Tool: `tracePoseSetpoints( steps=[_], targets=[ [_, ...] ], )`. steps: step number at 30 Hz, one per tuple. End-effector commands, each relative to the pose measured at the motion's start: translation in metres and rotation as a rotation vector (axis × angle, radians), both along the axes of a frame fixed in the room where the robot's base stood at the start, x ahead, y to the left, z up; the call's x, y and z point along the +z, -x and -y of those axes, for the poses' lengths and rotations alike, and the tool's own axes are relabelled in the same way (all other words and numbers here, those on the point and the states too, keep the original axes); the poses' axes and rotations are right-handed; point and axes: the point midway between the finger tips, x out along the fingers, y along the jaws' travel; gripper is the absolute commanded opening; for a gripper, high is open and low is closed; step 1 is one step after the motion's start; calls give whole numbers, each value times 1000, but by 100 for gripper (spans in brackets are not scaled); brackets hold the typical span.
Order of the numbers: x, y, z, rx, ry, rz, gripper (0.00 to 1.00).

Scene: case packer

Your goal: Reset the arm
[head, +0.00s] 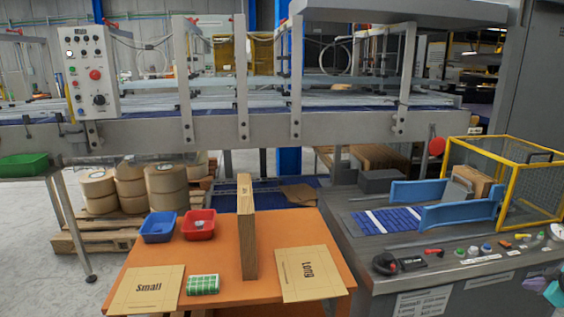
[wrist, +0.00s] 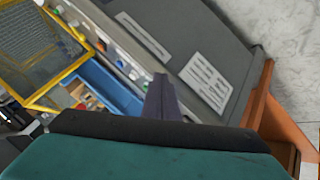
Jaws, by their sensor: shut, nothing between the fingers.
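My gripper (wrist: 162,98) shows in the wrist view as dark purple-grey fingers closed together in front of the teal and black wrist part. Nothing is seen between them. In the head view my gripper (head: 537,284) is at the lower right edge, partly cut off by the frame, in front of the grey control console (head: 405,245). In the wrist view the console (wrist: 190,45) lies beyond the fingers, at a slant. I cannot tell whether the fingers touch anything.
An orange table (head: 215,255) holds a wooden divider (head: 246,230), "Small" (head: 147,290) and "Long" (head: 309,274) sheets, a green pack (head: 203,284), and blue (head: 158,227) and red (head: 198,225) bins. A yellow mesh cage (head: 505,180) and blue guides (head: 460,213) stand on the console.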

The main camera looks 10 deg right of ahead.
Motion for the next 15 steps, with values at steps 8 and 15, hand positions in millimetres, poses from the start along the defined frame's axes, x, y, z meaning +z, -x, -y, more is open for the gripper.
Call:
tracePoseSetpoints(
  steps=[8, 15],
  targets=[
    [-12, -32, -24, 49, -13, -6, 0],
    [-37, -71, -60, 113, -41, -20, 0]
  ],
)
